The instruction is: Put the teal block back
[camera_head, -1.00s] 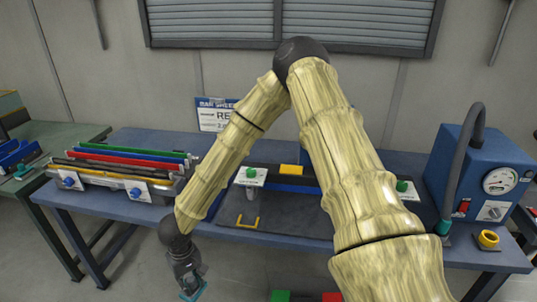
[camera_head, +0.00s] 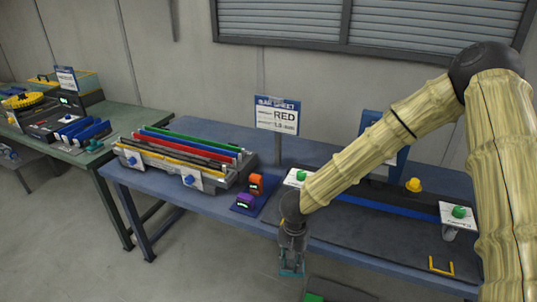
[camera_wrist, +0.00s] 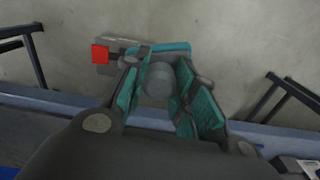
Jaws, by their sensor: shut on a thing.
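My gripper (camera_head: 291,262) hangs low in front of the blue bench's front edge, pointing down. It also shows in the wrist view (camera_wrist: 165,65), with teal pads on its fingers. It is shut on the teal block (camera_wrist: 172,47), a teal piece across the fingertips. In the head view the teal block (camera_head: 290,272) is small at the gripper's lower end, and its exact shape is hard to tell. A grey round part (camera_wrist: 158,80) shows between the fingers; I cannot tell whether it belongs to the block.
A green table (camera_head: 145,122) stands left. A red-topped piece (camera_wrist: 100,53) shows beyond the fingers. Open floor lies left.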

